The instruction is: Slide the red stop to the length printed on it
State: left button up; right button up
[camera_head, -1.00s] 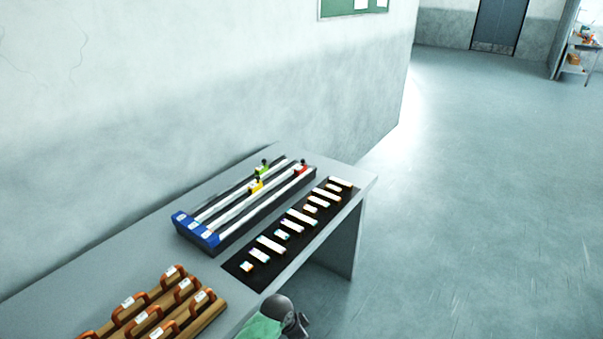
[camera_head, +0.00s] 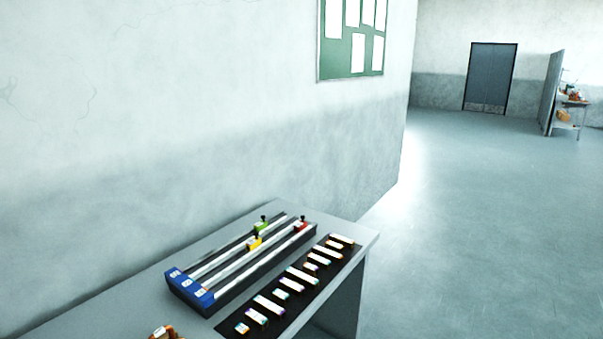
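The red stop (camera_head: 302,226) sits near the far right end of a rail fixture (camera_head: 250,262) on the grey table. It has a dark knob on top, and its printed length is too small to read. A yellow stop (camera_head: 255,243) and a green stop (camera_head: 261,228) sit on the neighbouring rails. Blue end blocks (camera_head: 188,290) with white labels close the near left end of the rails. Neither of my grippers is in view.
A black mat (camera_head: 262,306) with several white-topped blocks lies right of the rails. An orange-handled item (camera_head: 163,332) shows at the bottom edge. The wall stands behind the table (camera_head: 357,243); open floor (camera_head: 480,230) lies to the right.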

aim_at(300, 226)
jog(key=i+l+u, duration=0.25)
jog(key=i+l, duration=0.3)
jog(key=i, duration=0.2)
jog(key=i+l+u, duration=0.3)
jog(key=i+l, duration=0.4)
jog(key=i+l+u, duration=0.25)
jog(key=i+l, duration=0.4)
jog(key=l, duration=0.15)
